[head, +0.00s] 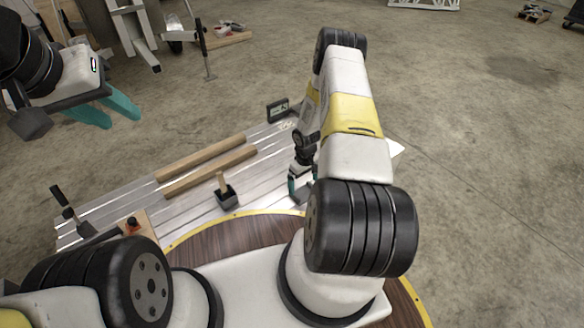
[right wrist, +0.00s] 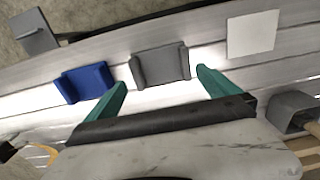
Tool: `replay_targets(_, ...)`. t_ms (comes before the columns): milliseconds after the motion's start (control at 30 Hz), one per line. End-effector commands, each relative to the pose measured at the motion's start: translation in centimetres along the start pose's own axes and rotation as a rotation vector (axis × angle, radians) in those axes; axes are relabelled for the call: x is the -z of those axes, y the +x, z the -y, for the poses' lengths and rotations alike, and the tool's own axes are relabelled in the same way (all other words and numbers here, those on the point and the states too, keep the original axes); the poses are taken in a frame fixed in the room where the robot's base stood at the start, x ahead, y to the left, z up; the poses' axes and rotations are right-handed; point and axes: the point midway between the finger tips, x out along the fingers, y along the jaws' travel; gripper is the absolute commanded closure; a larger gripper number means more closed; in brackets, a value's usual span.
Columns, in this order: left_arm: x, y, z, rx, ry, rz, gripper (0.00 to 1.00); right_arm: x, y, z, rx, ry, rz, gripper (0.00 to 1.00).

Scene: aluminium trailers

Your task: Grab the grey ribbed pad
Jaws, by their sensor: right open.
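The grey pad (right wrist: 160,65), with raised ends, lies on the metal trailer bed in the right wrist view. Its ribbing is hard to make out. My right gripper (right wrist: 162,88) is open and empty, its teal fingers apart. The pad shows just beyond the fingertips, roughly centred between them. In the head view my right gripper (head: 298,192) is low over the bed, partly covered by my arm, and I cannot make out the pad there. My left gripper (head: 123,120) is open and empty at the upper left, away from the bed.
A blue pad (right wrist: 86,83) lies left of the grey pad and a white square (right wrist: 252,35) lies right of it. A grey hollow block (right wrist: 292,112) is at the right edge. Two wooden bars (head: 205,157) and a dark cup (head: 227,197) sit on the bed.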

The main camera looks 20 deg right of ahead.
Motion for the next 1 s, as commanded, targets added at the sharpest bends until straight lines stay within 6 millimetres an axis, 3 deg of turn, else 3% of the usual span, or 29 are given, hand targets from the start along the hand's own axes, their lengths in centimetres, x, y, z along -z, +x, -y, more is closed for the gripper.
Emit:
replay_targets(300,0.0,0.0,0.0,0.0,0.0,0.0,0.64,-0.4,4.4,0.3,0.001,0.001,0.001,0.0)
replay_targets(600,0.0,0.0,0.0,0.0,0.0,0.0,0.64,-0.4,4.8,0.2,0.0,0.001,0.0,0.0)
replay_targets(867,0.0,0.0,0.0,0.0,0.0,0.0,0.64,-0.4,4.8,0.2,0.0,0.001,0.0,0.51)
replay_targets(1000,0.0,0.0,0.0,0.0,0.0,0.0,0.64,-0.3,4.8,0.2,0.0,0.0,0.0,0.52)
